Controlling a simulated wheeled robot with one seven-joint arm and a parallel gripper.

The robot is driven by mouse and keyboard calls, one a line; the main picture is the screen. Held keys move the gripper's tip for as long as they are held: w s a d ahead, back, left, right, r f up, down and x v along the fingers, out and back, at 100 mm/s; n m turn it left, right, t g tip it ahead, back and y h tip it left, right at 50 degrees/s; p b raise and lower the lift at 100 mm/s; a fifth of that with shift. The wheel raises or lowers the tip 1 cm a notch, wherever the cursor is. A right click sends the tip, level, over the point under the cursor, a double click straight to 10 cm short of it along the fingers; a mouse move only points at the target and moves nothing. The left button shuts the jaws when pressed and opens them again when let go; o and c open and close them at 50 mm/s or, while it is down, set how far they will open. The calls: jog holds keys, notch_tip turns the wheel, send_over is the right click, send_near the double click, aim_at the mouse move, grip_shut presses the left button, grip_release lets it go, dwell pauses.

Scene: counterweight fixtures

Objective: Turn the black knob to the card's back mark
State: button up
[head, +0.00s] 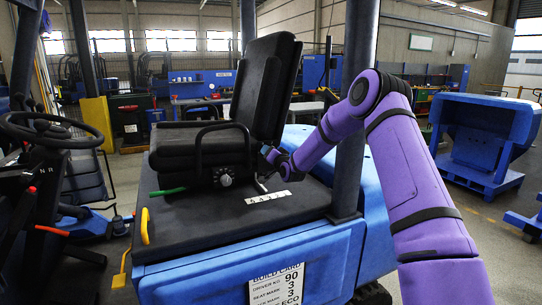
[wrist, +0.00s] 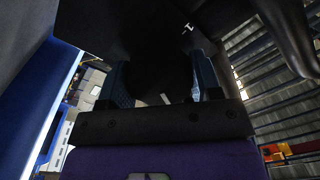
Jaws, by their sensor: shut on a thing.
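My gripper (head: 268,156) is at the right side of the black seat (head: 200,145), low by the foot of the backrest (head: 266,85). In the wrist view its two blue fingers (wrist: 162,78) stand on either side of a dark round thing, which I take for the black knob (wrist: 160,68). The knob is too dark to read its setting, and in the head view the gripper hides it. A small white mark (wrist: 188,27) shows on the dark surface beyond. The build card (head: 276,285) hangs on the blue front and shows 90, 3, 3 and ECO; its lower lines are partly cut off.
A pale dial (head: 225,180) sits on the seat's base, with a green lever (head: 168,192) to its left. A white marked strip (head: 268,198) lies on the deck. A dark post (head: 355,110) stands close by my arm. A steering wheel (head: 55,130) is at left.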

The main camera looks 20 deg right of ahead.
jog(key=o, duration=0.9)
jog(key=s, duration=1)
jog(key=shift+s+d+f, duration=0.1)
jog(key=shift+s+f, duration=0.1)
jog(key=shift+s, duration=0.2)
